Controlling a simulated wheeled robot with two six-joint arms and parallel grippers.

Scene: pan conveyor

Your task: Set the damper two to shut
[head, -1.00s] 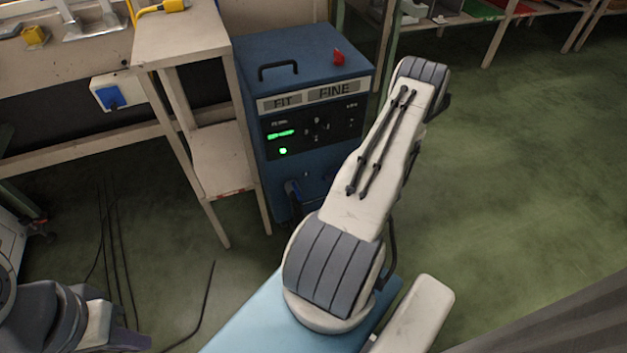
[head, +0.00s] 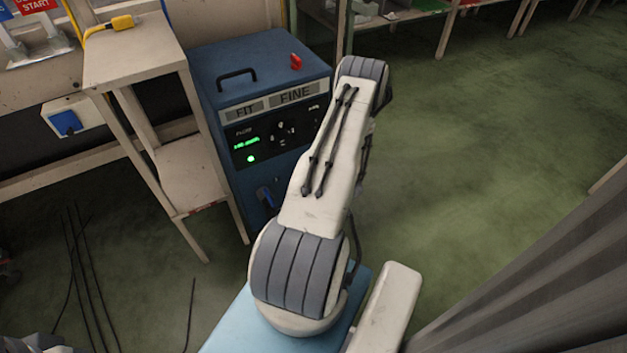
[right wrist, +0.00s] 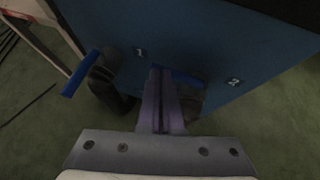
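Damper two has a blue lever (right wrist: 188,77) beside the label 2 (right wrist: 233,82), low on the blue cabinet (head: 260,65). The lever lies nearly level in the right wrist view, its right end tilted slightly down. My right gripper (right wrist: 161,72) has its fingers together, with the tips at the left part of this lever. I cannot tell whether they touch it. Damper one's blue lever (right wrist: 82,73) slants at the left, near the label 1 (right wrist: 140,51); it also shows in the head view (head: 265,196). In the head view my right arm hides damper two and my right gripper. My left gripper is out of view.
A pale wooden stand (head: 190,175) is close on the cabinet's left. Black cables (head: 85,285) lie on the green floor at the left. The cabinet top has a black handle (head: 237,76) and a red knob (head: 296,62). The floor at the right (head: 480,130) is open.

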